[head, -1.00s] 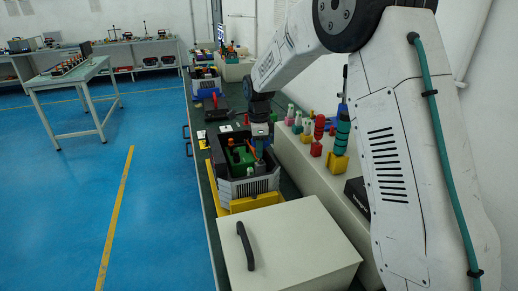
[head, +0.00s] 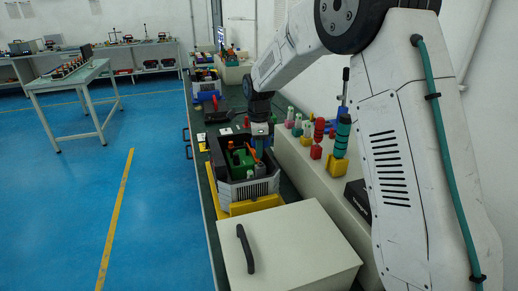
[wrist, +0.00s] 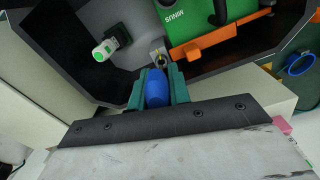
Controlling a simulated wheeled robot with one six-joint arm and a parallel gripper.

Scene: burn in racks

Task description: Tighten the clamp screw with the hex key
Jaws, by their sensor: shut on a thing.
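My gripper (wrist: 158,82) is shut on the blue handle of the hex key (wrist: 157,91), which points into the open grey housing (wrist: 135,70). A small brass-coloured round part (wrist: 159,62), perhaps the clamp screw, lies just beyond the fingertips. I cannot tell whether the key's tip touches it or sits in it. A green block marked MINUS (wrist: 200,28) with an orange bar (wrist: 205,49) is beside it in the wrist view. In the head view my gripper (head: 259,143) reaches down into the housing (head: 248,187), and the key's tip is hidden.
A white connector with a green end (wrist: 105,48) stands inside the housing, left of the fingers. In the head view a yellow bracket (head: 257,204) and a white lidded box (head: 290,250) are in front. Coloured handled tools (head: 341,135) stand on the ledge at right.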

